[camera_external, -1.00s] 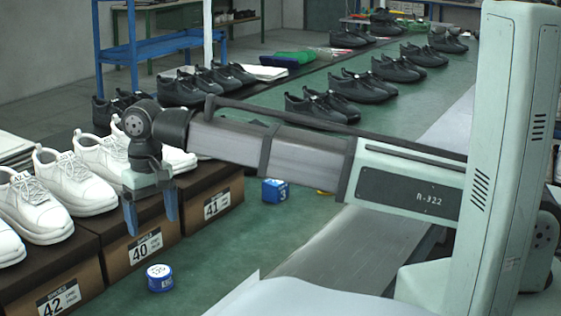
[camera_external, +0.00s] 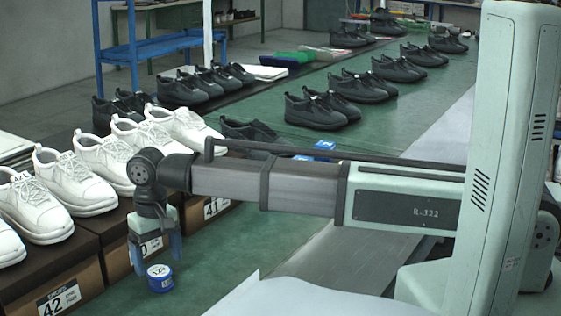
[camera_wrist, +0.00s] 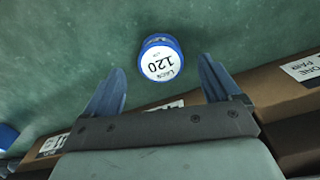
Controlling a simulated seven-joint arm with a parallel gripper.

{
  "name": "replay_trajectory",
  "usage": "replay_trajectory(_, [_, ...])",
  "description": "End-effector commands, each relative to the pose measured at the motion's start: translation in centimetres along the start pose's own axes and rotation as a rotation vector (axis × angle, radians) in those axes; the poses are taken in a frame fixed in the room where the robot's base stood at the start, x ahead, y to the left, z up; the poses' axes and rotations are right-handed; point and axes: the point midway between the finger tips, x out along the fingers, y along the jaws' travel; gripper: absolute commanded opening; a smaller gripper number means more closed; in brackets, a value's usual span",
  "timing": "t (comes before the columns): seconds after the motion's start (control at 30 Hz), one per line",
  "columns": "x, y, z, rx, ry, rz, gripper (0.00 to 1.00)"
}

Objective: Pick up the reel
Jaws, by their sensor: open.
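The reel (camera_external: 160,279) is a small round blue item with a white label on top, lying flat on the green bench. In the wrist view the reel (camera_wrist: 161,62) shows "120" on its label and sits between the lines of the two fingers, just beyond their tips. My gripper (camera_external: 157,259) is open and empty, pointing down just above the reel in the external view. Its two blue fingers also frame the reel in the wrist view (camera_wrist: 161,84). Whether the tips are level with the reel is unclear.
Shoe boxes (camera_external: 62,300) with white shoes (camera_external: 75,180) on top line the bench left of the reel. Black shoes (camera_external: 315,111) stand farther back. A blue item (camera_external: 325,146) shows just behind my arm.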

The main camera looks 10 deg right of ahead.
Motion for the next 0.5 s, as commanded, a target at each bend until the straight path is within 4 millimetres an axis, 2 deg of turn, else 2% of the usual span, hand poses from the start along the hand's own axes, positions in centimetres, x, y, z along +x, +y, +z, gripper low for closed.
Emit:
replay_trajectory(0.3, [3.8,-0.1,0.2,0.0,0.0,0.0,0.9])
replay_trajectory(0.5, [4.4,-0.1,0.2,0.0,0.0,0.0,0.9])
